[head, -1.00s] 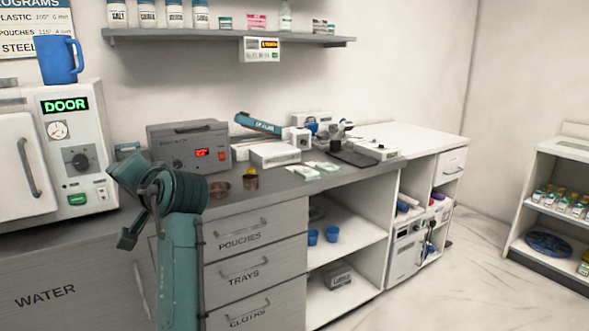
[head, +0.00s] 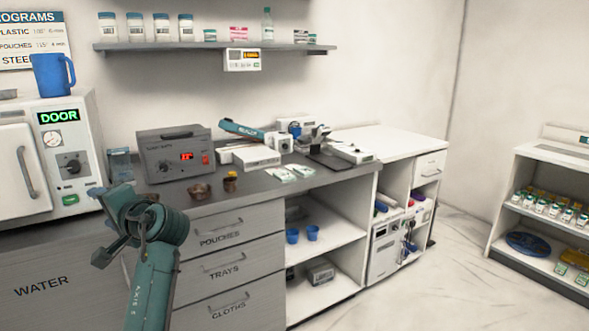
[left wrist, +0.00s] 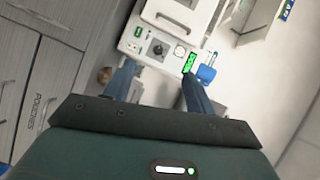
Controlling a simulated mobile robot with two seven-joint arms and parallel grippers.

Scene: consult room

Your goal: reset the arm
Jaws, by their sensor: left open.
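My left arm rises from the bottom of the head view, bent at a teal joint in front of the counter drawers. My left gripper (head: 107,256) points away to the left there, and its fingers are largely hidden. In the left wrist view the two blue fingers of my left gripper (left wrist: 158,88) are apart with nothing between them. Beyond them is the white autoclave (left wrist: 150,45), which stands at the left of the head view (head: 80,140) with a green DOOR display. My right gripper is not in view.
A blue mug (head: 50,75) stands on the autoclave. A wall shelf (head: 215,46) holds jars. Floor is clear at right.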

